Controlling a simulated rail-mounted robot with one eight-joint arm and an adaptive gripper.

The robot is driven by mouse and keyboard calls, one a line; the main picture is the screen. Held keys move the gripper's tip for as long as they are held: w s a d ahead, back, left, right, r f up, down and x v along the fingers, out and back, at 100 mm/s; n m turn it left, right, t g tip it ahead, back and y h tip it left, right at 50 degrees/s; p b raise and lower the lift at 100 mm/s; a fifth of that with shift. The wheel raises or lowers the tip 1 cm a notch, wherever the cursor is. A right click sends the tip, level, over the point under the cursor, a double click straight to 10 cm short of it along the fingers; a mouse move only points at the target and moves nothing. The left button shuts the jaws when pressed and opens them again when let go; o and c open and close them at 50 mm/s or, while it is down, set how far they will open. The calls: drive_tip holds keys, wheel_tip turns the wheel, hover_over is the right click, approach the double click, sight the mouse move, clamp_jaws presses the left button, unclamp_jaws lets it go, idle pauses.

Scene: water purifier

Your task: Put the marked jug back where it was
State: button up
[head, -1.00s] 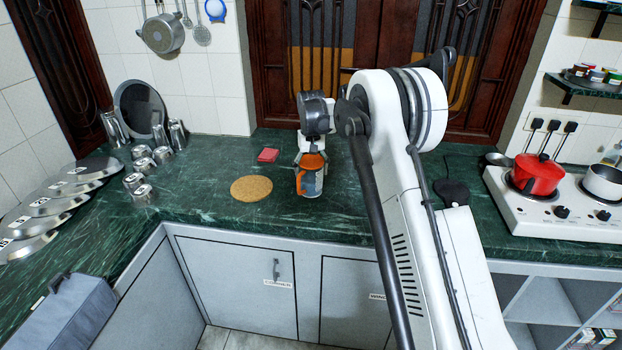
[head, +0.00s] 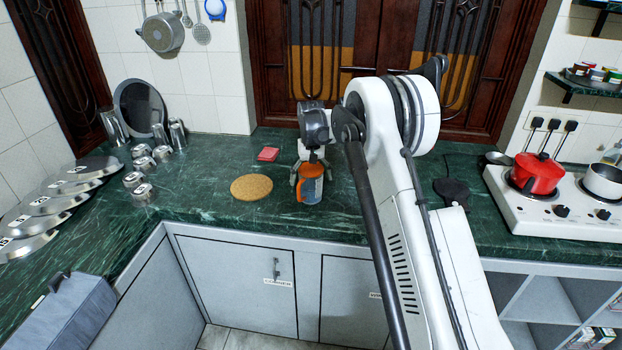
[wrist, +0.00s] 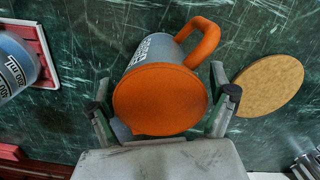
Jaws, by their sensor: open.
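A grey-blue jug with an orange lid and handle (head: 312,190) appears upright on the green counter, right of the round cork mat (head: 252,188). My gripper (head: 311,176) is above it, with open fingers on either side of its top. In the wrist view, the jug's orange lid (wrist: 160,100) lies between the two fingers of my gripper (wrist: 164,108), with gaps on both sides. White lettering shows on the jug's side, partly hidden. The cork mat (wrist: 268,86) is also in the wrist view, close to the handle.
A second grey-blue lettered jug (wrist: 14,68) stands on a red-edged tray (wrist: 44,45) at the left of the wrist view. A small red item (head: 268,154) lies behind the mat. Steel cups (head: 143,192) stand left; a stove with a red pot (head: 538,174) is right.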

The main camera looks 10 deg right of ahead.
wheel_tip(320, 180, up, 12)
drive_tip(key=shift+r, duration=0.2)
drive_tip(key=s+r+t, duration=0.2)
drive_tip(key=s+r, duration=0.6)
drive_tip(key=s, duration=0.4)
drive_tip(key=s+r+t, duration=0.1)
drive_tip(key=s+r, duration=0.7)
drive_tip(key=s, duration=0.3)
drive_tip(key=s+f+t, duration=0.2)
drive_tip(key=s+f, duration=0.2)
drive_tip(key=s, duration=0.9)
drive_tip(key=s+f+t, duration=0.2)
drive_tip(key=s+f, duration=0.2)
drive_tip(key=s, duration=0.9)
drive_tip(key=shift+s, duration=0.3)
